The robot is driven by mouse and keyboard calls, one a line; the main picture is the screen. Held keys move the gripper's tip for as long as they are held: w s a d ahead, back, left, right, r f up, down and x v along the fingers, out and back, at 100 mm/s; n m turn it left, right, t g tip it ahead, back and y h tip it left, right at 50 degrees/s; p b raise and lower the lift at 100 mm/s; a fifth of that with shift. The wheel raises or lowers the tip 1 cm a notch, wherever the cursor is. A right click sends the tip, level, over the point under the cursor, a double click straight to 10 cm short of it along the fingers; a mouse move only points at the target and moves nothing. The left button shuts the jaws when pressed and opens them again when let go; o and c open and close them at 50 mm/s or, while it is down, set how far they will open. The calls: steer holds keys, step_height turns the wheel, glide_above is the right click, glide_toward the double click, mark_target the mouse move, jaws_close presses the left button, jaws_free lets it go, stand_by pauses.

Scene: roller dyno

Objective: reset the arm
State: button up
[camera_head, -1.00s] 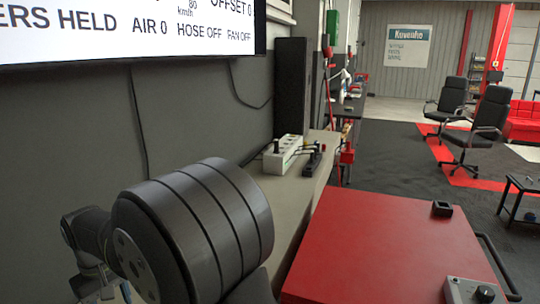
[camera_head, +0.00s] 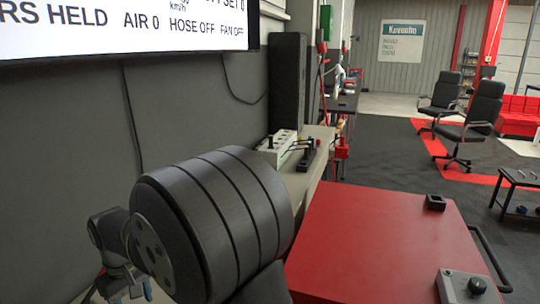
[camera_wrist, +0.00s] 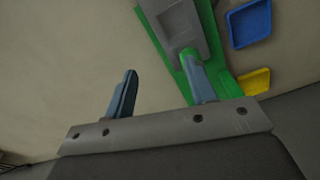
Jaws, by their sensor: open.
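My gripper (camera_wrist: 160,95) shows in the wrist view with its two blue-grey fingers spread wide apart. It is open, with nothing between the fingers. The right finger overlaps a green board with a grey block (camera_wrist: 176,27) on it; I cannot tell whether they touch. In the head view my dark arm fills the lower left, and the fingertips are hidden or cut off at the bottom edge.
A blue tray (camera_wrist: 249,23) and a yellow tray (camera_wrist: 254,80) lie right of the green board on a beige surface. A red cabinet top (camera_head: 375,240) carries a small black block (camera_head: 435,202) and a grey control box (camera_head: 468,287). A white power strip (camera_head: 278,148) sits by the wall.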

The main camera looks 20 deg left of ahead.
steer(key=w+d+r, duration=0.4)
steer(key=d, duration=0.1)
steer(key=s+d+f, duration=0.2)
steer(key=s+d, duration=0.1)
steer(key=d, duration=1.5)
steer(key=shift+s+f, duration=1.8)
steer(key=shift+s, duration=0.1)
